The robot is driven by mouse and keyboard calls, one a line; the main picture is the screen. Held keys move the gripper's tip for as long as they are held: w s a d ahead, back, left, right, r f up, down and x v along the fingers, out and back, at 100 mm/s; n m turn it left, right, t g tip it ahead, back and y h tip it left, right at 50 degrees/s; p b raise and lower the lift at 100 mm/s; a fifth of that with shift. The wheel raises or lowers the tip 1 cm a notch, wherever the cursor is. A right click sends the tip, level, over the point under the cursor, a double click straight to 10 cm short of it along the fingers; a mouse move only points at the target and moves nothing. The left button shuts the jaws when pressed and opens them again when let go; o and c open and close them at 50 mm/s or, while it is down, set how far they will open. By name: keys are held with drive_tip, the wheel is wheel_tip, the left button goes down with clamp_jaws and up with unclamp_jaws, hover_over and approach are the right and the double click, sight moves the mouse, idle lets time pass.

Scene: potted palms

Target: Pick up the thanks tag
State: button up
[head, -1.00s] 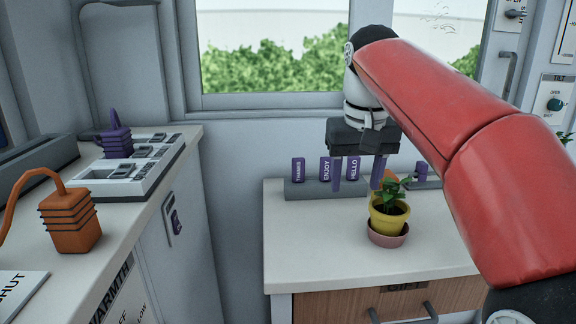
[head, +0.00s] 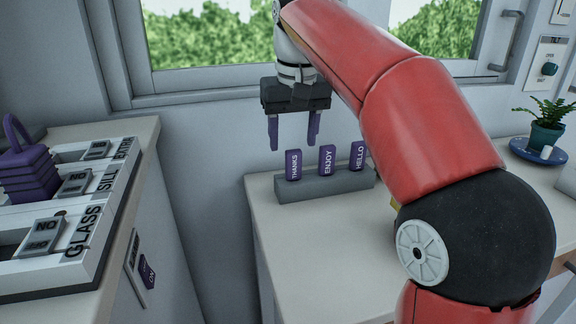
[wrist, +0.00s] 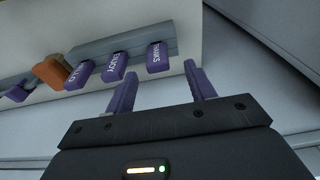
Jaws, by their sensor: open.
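The thanks tag (head: 293,165) is a small upright purple tag with white letters, at the left end of a grey holder (head: 325,185) on the white counter. In the wrist view the thanks tag (wrist: 157,57) stands just beyond the fingertips, between the two fingers' directions. My gripper (head: 293,146) is open and empty, its purple fingers pointing down, above and near the thanks tag. In the wrist view my gripper (wrist: 160,72) shows both fingers apart with nothing between them.
The enjoy tag (head: 327,160) and hello tag (head: 358,156) stand in the same holder, to the right. A green plant in a teal pot (head: 545,137) sits at the right.

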sight(294, 150)
drive_tip(key=f, duration=0.3)
drive_tip(key=w+f+b, duration=0.1)
drive_tip(key=f, duration=0.2)
drive_tip(key=shift+w+d, duration=0.1)
drive_tip(key=shift+c, duration=0.4)
drive_tip(key=c, duration=0.8)
